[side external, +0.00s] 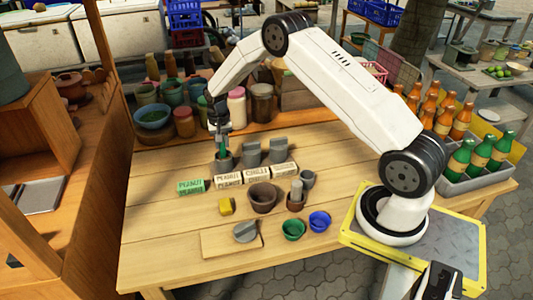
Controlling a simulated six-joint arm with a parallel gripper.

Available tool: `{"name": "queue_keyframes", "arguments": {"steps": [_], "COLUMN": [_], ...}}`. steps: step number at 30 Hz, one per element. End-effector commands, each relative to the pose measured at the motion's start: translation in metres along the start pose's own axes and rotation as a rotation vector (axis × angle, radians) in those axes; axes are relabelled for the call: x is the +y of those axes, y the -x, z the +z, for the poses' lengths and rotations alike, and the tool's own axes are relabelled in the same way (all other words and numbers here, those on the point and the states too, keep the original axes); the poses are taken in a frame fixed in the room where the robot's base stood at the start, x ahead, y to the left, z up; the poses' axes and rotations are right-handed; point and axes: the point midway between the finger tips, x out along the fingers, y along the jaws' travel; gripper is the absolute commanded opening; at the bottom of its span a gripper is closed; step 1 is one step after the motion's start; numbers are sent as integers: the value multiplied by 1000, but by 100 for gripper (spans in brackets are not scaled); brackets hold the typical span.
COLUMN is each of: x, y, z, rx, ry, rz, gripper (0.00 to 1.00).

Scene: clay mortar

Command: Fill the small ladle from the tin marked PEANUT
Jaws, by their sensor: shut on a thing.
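My gripper (220,126) points down over the leftmost grey tin (222,163) and is shut on the green handle of the small ladle (224,146). The ladle's lower end is hidden in or behind that tin's rim, so its fill cannot be seen. Two more grey tins stand to the right, a middle one (251,153) and a right one (278,150). A white card (228,180) in front of the leftmost tin seems to read PEANUT. A green block (190,187) left of it also seems to read PEANUT.
A clay mortar (263,197), a clay cup (297,202), a grey mug (307,179), a green bowl (293,230) and a blue bowl (319,221) stand nearer. A yellow block (226,206) lies left of the mortar. Jars line the back.

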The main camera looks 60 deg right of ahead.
Motion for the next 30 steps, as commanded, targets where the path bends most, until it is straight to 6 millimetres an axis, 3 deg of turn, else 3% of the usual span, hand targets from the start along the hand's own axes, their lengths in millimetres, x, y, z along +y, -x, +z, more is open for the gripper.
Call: {"name": "queue_keyframes", "arguments": {"steps": [18, 30], "x": [0, 0], "y": [1, 18], "z": [0, 0], "rx": [-1, 0], "ry": [0, 0], "rz": [1, 0], "gripper": [0, 0]}}
